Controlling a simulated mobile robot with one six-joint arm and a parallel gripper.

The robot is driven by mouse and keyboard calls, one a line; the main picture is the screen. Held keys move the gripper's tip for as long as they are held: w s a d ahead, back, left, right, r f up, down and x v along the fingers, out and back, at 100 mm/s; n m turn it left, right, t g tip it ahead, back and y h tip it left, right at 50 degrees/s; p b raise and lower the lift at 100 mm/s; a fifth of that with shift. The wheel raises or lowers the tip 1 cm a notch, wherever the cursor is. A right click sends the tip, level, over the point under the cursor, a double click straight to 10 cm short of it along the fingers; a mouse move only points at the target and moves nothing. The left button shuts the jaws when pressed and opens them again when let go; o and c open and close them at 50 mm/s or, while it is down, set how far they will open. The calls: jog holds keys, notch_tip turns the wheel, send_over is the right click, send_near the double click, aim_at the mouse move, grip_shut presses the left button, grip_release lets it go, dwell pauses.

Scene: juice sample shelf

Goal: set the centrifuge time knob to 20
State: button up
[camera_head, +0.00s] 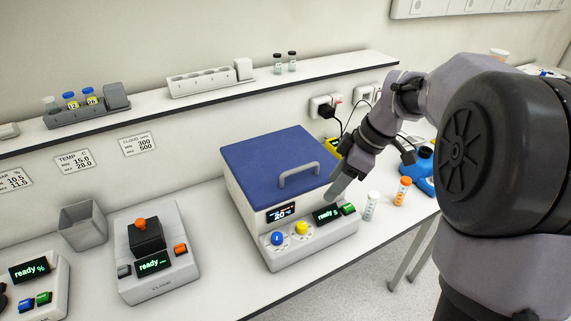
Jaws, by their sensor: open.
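The centrifuge (310,248) is a white box with a shut blue lid (275,158) and a grey handle, standing on the bench in the middle. Its sloped front panel bears a blue knob (278,239) at left and a yellow knob (302,228) beside it. The knob labels and pointer settings are too small to read. A small upper display (281,212) shows 20, and another (328,213) shows "ready s". A green button (348,209) is at the panel's right. My gripper (337,192) is open and empty, above the panel's right part, apart from both knobs.
A white vial (371,206) and an orange-capped vial (402,191) stand right of the centrifuge. A blue device (421,172) is behind them. A grey-white instrument (157,259) and an open grey bin (83,227) stand to the left. A shelf (210,94) runs along the wall above.

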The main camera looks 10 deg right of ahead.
aim_at(302, 225)
jog(key=b+x, duration=0.3)
jog(key=x, duration=0.5)
jog(key=b+x, duration=0.3)
jog(key=x, duration=0.6)
jog(key=shift+s+f, duration=0.2)
jog(key=shift+a, duration=0.1)
grip_shut()
